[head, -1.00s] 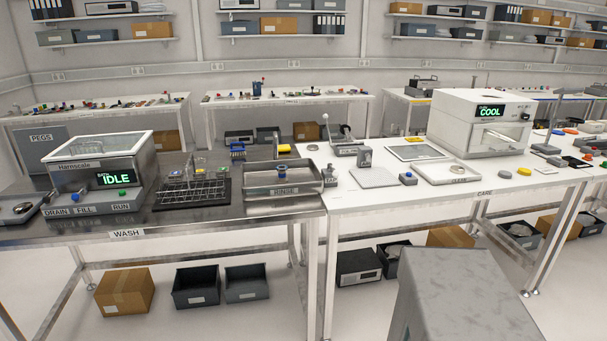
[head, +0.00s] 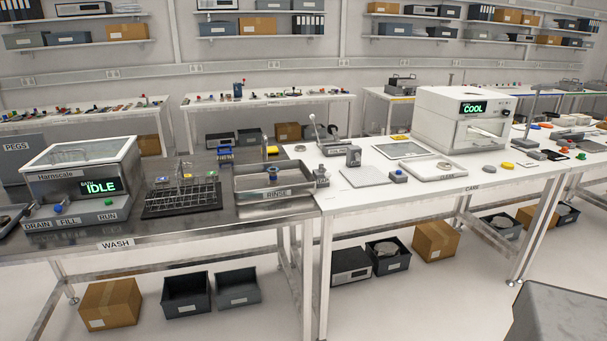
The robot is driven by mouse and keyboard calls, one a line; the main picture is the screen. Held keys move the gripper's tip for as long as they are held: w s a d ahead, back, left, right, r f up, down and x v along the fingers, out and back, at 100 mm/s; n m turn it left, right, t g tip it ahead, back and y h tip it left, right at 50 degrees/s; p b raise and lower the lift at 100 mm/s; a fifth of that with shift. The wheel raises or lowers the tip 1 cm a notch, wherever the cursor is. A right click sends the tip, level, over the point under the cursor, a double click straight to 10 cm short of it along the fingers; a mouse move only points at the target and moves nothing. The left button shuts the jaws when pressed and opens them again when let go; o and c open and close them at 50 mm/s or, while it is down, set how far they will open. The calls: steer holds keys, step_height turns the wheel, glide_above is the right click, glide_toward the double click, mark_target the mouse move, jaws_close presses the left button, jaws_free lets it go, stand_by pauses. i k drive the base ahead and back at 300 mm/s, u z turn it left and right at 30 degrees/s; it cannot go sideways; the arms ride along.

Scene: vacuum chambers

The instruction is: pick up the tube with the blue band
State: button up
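I cannot pick out a tube with a blue band for certain in the head view. A dark wire rack (head: 182,198) stands on the wash bench between the bath and the rinse basin, with small items behind it. A blue object (head: 225,154) stands behind the rack. My gripper is not in view.
The wash bench (head: 150,237) carries a bath reading IDLE (head: 84,182). The white care bench (head: 400,185) adjoins it, with a white oven reading COOL (head: 462,120). Boxes and bins (head: 186,294) lie under the benches. Open floor shows in front.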

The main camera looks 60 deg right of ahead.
mark_target(273, 182)
steer(key=z, duration=0.8)
steer(key=k, duration=1)
steer(key=i, duration=0.9)
